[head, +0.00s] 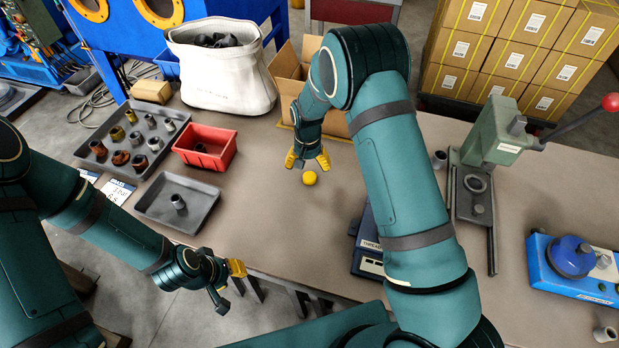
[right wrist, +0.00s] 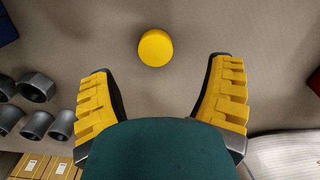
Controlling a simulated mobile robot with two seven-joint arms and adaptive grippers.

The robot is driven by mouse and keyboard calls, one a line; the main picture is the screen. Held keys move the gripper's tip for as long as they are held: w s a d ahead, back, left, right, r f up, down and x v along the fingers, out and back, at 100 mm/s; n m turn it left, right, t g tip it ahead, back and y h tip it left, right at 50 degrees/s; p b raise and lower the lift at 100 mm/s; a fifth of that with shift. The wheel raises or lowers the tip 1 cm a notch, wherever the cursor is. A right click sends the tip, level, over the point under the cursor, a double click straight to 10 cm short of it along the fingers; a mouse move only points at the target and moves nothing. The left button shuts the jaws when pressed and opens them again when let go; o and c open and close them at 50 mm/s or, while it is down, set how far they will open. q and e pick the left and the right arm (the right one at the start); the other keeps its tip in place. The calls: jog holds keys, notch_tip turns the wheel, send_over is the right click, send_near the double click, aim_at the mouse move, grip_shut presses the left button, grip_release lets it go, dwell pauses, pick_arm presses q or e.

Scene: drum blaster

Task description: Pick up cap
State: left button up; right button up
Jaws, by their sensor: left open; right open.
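The yellow cap (head: 310,178) is a small round piece on the bare table top, near the middle of the head view. In the right wrist view the cap (right wrist: 155,48) lies beyond the fingertips, roughly centred between the fingers and apart from both. My right gripper (head: 308,160) has yellow ridged fingers, is open and empty, and is just behind the cap. Its two fingers also show in the right wrist view (right wrist: 165,95). My left gripper (head: 230,283) is at the table's front edge on the left, well away from the cap.
A red bin (head: 222,160), a grey tray (head: 160,215) and a tray of fittings (head: 90,150) stand left. Behind are a white sack (head: 220,85) and an open cardboard box (head: 285,65). A green press (head: 490,140) and blue device (head: 540,270) stand right. Table around the cap is clear.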

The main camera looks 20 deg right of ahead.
aim_at(309, 176)
jog(key=shift+s+d+f+b, duration=0.1)
jog(key=shift+f+b, duration=0.1)
jog(key=shift+f, duration=1.15)
jog(key=shift+s+d+f+b, duration=0.1)
jog(key=shift+f+b, duration=0.05)
jog(key=shift+f, duration=1.2)
jog(key=c, duration=1)
